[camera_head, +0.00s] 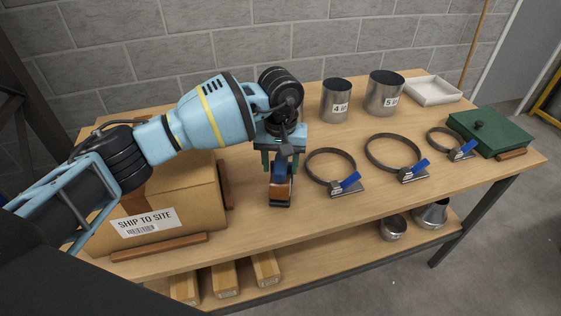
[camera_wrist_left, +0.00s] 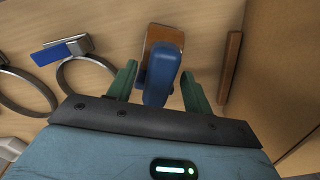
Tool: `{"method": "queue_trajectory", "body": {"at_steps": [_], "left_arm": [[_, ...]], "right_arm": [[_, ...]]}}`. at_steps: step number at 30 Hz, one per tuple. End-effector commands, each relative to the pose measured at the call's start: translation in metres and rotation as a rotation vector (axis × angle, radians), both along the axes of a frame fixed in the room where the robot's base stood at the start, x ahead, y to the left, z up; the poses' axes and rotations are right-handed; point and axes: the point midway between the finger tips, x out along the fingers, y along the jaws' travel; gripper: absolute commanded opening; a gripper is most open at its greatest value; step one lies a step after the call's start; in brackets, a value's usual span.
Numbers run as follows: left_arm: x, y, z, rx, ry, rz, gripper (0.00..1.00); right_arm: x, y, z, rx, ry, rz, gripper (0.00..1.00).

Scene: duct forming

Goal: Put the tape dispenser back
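The tape dispenser (camera_head: 281,188), with a blue handle and a brown tape roll, sits on the wooden table (camera_head: 245,236) just right of the cardboard box. It also shows in the left wrist view (camera_wrist_left: 161,77). My left gripper (camera_head: 279,163) points down over the dispenser. In the left wrist view its green fingers (camera_wrist_left: 158,74) stand apart on either side of the blue handle, with a visible gap at the left finger. My right gripper is not in view.
A "SHIP TO SITE" box (camera_head: 192,205) stands at left, with brown strips beside it. Clamp rings with blue levers (camera_head: 345,182) lie to the right. Behind are two metal cylinders (camera_head: 336,98), a white tray (camera_head: 433,90) and a green box (camera_head: 490,131).

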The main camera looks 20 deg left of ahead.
Motion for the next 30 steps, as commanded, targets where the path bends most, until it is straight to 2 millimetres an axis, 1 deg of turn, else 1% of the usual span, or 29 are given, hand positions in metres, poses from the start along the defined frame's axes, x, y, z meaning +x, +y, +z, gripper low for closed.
{"method": "queue_trajectory", "body": {"at_steps": [6, 8, 11, 14, 21, 24, 27, 30], "left_arm": [[0.000, 0.000, 0.001, 0.000, 0.000, 0.000, 0.51], [0.000, 0.000, 0.005, -0.001, -0.001, 0.000, 0.51], [0.001, 0.000, 0.014, -0.002, -0.002, 0.000, 0.51], [0.001, 0.000, 0.030, 0.000, -0.003, 0.000, 0.51], [0.001, 0.000, 0.078, -0.001, -0.002, 0.000, 0.51], [0.000, 0.000, 0.095, 0.000, -0.001, -0.001, 0.51], [0.000, 0.000, 0.108, -0.001, 0.000, 0.000, 0.51], [0.000, 0.000, 0.117, -0.001, 0.000, 0.000, 0.51]], "right_arm": [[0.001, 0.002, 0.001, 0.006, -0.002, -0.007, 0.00], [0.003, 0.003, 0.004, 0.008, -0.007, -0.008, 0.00], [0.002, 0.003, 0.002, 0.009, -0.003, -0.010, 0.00], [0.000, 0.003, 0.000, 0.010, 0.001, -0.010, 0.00], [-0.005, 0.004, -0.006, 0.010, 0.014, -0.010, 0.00], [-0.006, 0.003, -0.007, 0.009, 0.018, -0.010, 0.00], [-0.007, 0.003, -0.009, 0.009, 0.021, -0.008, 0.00], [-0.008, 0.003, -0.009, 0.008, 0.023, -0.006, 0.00]]}}
